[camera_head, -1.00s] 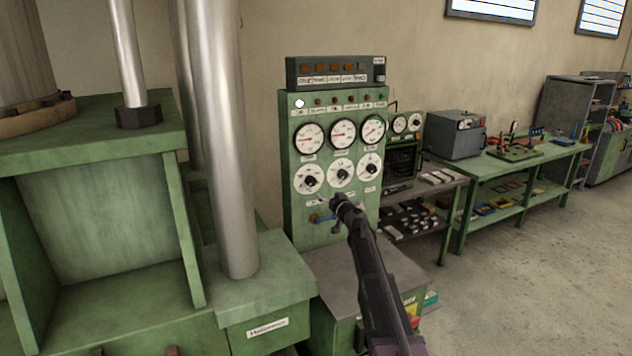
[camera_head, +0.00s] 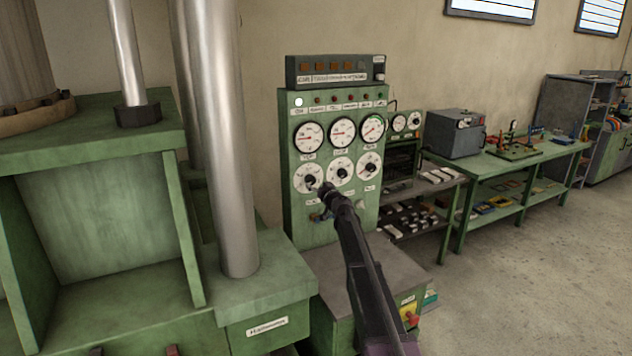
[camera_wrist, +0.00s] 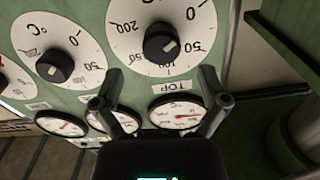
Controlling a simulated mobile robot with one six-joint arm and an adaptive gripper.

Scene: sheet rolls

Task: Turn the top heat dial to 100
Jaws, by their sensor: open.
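The top heat dial is the leftmost of three white round dials on the green panel, with a black knob (camera_head: 310,181). In the wrist view the panel is upside down; this dial (camera_wrist: 140,62) shows the numbers 0, 50 and 200 and a plate reading TOP beside it. A pale mark on its knob (camera_wrist: 160,42) lies on the side near 50; the exact reading is unclear. My gripper (camera_head: 326,188) is just in front of the dial's lower right. In the wrist view my gripper (camera_wrist: 158,84) has its two fingers spread apart, empty, with the knob beyond and between them, apparently untouched.
The middle dial (camera_head: 341,173) and right dial (camera_head: 369,166) sit close beside it, with a row of gauges (camera_head: 342,132) above. A thick metal column (camera_head: 226,150) stands left of the panel. A grey ledge (camera_head: 350,275) lies below the panel.

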